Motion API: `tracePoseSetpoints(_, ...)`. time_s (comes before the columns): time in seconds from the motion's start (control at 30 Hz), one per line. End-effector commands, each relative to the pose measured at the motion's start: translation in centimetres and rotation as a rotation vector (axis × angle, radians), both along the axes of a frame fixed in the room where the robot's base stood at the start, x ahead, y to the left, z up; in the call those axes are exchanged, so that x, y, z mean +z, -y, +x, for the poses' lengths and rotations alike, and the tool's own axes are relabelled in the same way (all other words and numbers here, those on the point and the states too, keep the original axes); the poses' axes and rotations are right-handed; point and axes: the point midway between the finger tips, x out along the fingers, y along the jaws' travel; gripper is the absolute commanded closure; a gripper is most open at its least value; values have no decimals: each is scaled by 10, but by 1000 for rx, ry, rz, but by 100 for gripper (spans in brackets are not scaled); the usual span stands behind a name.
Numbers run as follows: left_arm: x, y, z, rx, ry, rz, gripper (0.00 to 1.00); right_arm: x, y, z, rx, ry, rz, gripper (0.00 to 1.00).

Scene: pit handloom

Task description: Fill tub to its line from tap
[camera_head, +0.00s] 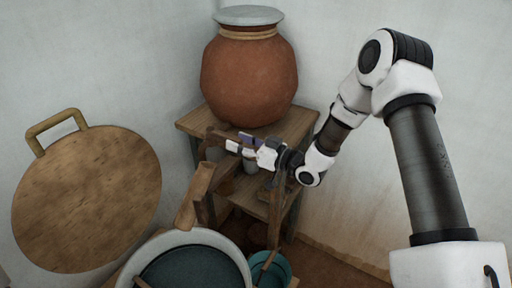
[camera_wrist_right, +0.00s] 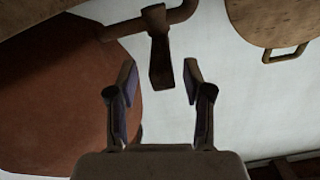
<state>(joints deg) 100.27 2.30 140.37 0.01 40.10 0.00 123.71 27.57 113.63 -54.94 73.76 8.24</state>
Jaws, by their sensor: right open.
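A big round clay pot (camera_head: 248,80) with a pale lid stands on a wooden stand. A dark brown wooden tap (camera_head: 214,134) sticks out low on its near side; it shows in the wrist view (camera_wrist_right: 160,60) as a pipe with a flat piece. My right gripper (camera_head: 236,143) is at the tap, its fingers open (camera_wrist_right: 159,75) and empty. In the wrist view the flat piece lies beyond the gap between the fingertips. A tub with a pale rim (camera_head: 222,238) is at the bottom, cut off, dark teal inside; I cannot make out its line. My left gripper is not in view.
A wooden trough-like piece (camera_head: 196,192) slants between the tap and the tub. A small teal bucket (camera_head: 284,268) is right of the tub. A round wooden board with a handle (camera_head: 85,195) leans at the left wall. The stand (camera_head: 299,126) has a lower shelf.

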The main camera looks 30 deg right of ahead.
Motion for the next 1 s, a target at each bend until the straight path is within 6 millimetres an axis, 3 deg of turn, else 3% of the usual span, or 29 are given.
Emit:
tracePoseSetpoints(0.2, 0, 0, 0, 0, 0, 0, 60, 1, 30, -46, -8, 0, 11, 49)
tracePoseSetpoints(0.4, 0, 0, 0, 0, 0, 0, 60, 2, 48, -76, -5, 3, 7, 49)
tracePoseSetpoints(0.6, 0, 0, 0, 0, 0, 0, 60, 1, 52, -86, 0, 4, 3, 49)
tracePoseSetpoints(1.0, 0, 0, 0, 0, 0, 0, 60, 1, 52, -86, 0, 2, 2, 49)
